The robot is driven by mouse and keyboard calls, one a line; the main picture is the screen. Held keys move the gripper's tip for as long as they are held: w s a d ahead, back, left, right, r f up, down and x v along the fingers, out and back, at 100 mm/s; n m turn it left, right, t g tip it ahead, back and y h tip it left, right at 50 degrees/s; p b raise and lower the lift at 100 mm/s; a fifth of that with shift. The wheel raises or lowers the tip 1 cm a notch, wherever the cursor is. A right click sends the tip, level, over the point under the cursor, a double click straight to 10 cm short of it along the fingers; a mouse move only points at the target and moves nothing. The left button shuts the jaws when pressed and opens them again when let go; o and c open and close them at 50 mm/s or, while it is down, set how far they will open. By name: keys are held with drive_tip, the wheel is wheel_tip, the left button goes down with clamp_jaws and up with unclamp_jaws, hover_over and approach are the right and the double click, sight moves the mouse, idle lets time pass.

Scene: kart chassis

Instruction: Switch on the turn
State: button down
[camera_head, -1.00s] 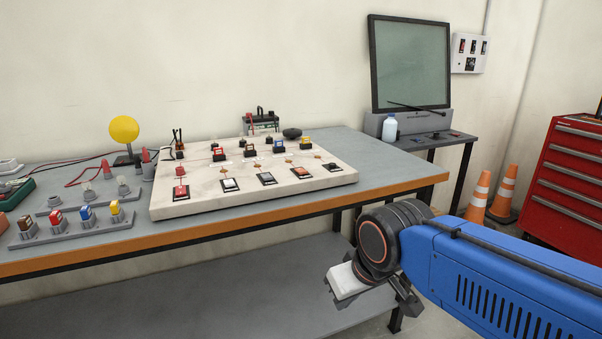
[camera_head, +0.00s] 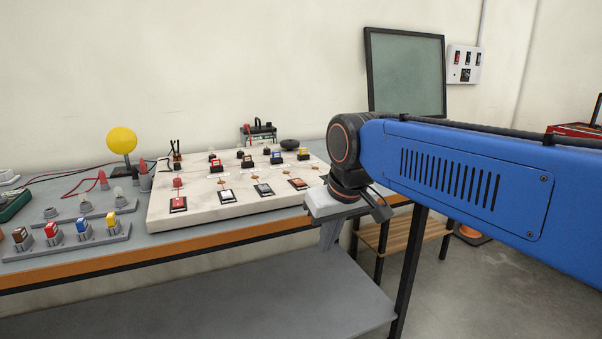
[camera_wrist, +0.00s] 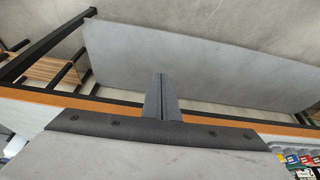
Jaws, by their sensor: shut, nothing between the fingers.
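A pale board (camera_head: 240,211) lies on the workbench. Along its front edge is a row of dark-framed rocker switches: a red one (camera_head: 178,204), a white one (camera_head: 227,196), a grey one (camera_head: 264,190) and one farther right (camera_head: 298,184). Labels are too small to read, so I cannot tell which is the turn switch. Small coloured blocks (camera_head: 277,157) stand behind them. My gripper (camera_head: 328,246) points down in front of the bench edge, right of the switches, shut and empty. In the wrist view its closed fingers (camera_wrist: 161,78) show above the grey lower shelf. My arm hides the board's right end.
The workbench's orange front edge (camera_head: 150,252) runs below the board. A rack of coloured plugs (camera_head: 70,242) and a yellow disc (camera_head: 121,140) stand at left. A dark-framed panel (camera_head: 405,72) stands behind my arm. The grey lower shelf (camera_head: 250,310) looks clear.

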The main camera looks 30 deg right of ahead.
drive_tip(key=w+d+r, duration=0.2)
drive_tip(key=w+r, duration=0.7)
drive_tip(key=w, duration=0.2)
drive_tip(key=w+d+r+g, duration=0.1)
drive_tip(key=w+d+r, duration=0.2)
drive_tip(key=w+r, duration=0.7)
drive_tip(key=shift+w+d+r, duration=0.2)
drive_tip(key=shift+w+r, duration=0.1)
drive_tip(key=shift+w, duration=0.35)
drive_tip(key=shift+f, duration=0.1)
hover_over(300, 182)
drive_tip(key=shift+g, duration=0.3)
drive_tip(key=f, duration=1.2)
drive_tip(key=shift+s, duration=0.4)
drive_tip(key=shift+f, duration=0.75)
